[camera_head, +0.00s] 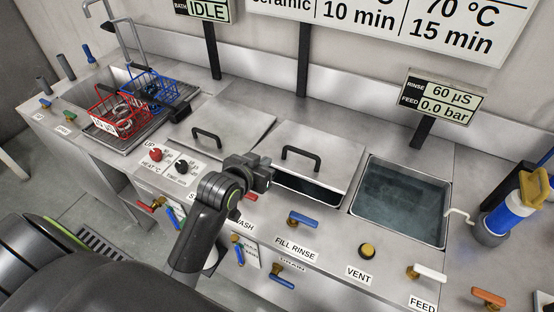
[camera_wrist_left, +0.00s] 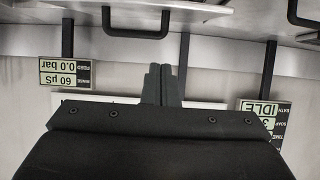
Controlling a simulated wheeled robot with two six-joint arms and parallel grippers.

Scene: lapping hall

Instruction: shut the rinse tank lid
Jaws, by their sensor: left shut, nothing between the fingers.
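A steel lid with a black bar handle (camera_head: 318,155) is in the middle of the bench in the head view. A dark opening shows under its front edge, so it does not lie flush there. In the wrist view, which is upside down, a black handle (camera_wrist_left: 137,28) and a lid's underside or edge show at the top. To its right, a square tank of water (camera_head: 400,203) stands uncovered. My left gripper (camera_head: 264,176) is shut and empty at the lid's front left corner; whether it touches the lid I cannot tell. Its closed fingers (camera_wrist_left: 162,85) show in the wrist view. My right gripper is out of view.
A second handled lid (camera_head: 222,125) lies flat to the left. A red basket (camera_head: 118,110) and a blue basket (camera_head: 150,88) stand at the far left. Blue fill valve (camera_head: 303,219), vent knob (camera_head: 367,251) and a blue filter housing (camera_head: 508,215) line the front and right.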

